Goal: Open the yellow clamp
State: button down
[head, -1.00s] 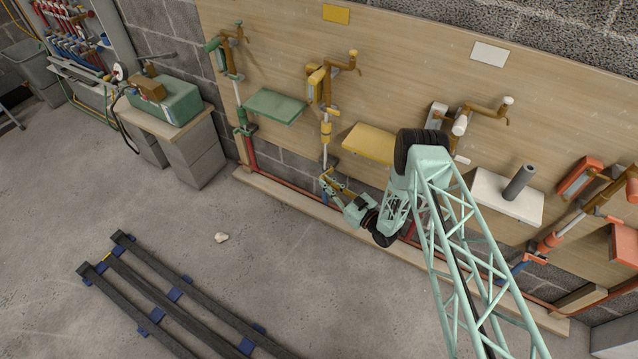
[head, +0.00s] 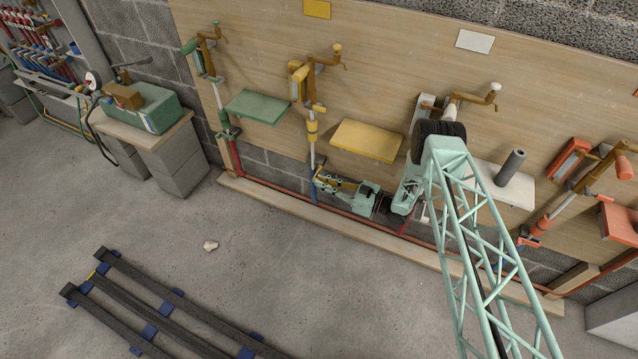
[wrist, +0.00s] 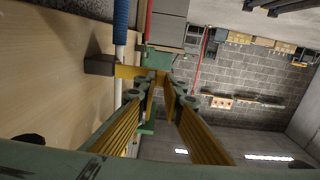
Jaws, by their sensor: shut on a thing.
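The yellow clamp sits low on the white pipe (head: 313,154) of the yellow station, at the blue hose (head: 314,195). In the head view my gripper (head: 320,176) reaches it from the right and largely hides it. In the wrist view the yellow clamp (wrist: 128,72) shows as a yellow bar crossing the pipe, with a dark block at its left end. My gripper (wrist: 164,84) is shut on the bar's right end, its ridged yellow finger pads converging there. Whether the clamp is open or shut cannot be made out.
A yellow shelf (head: 366,141) juts from the board above my gripper. A wooden kerb (head: 350,238) and red pipe run along the wall foot. Green (head: 257,106) and white stations flank the yellow one. The floor in front is open up to dark rails (head: 165,310).

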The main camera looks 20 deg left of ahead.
jog(key=shift+w+d+n+g, duration=0.1)
jog(key=shift+d+n+g, duration=0.1)
jog(key=shift+n+g, duration=0.15)
dwell(0.4)
jog(key=c, duration=2.7)
grip_release()
jog(key=shift+a, duration=0.25)
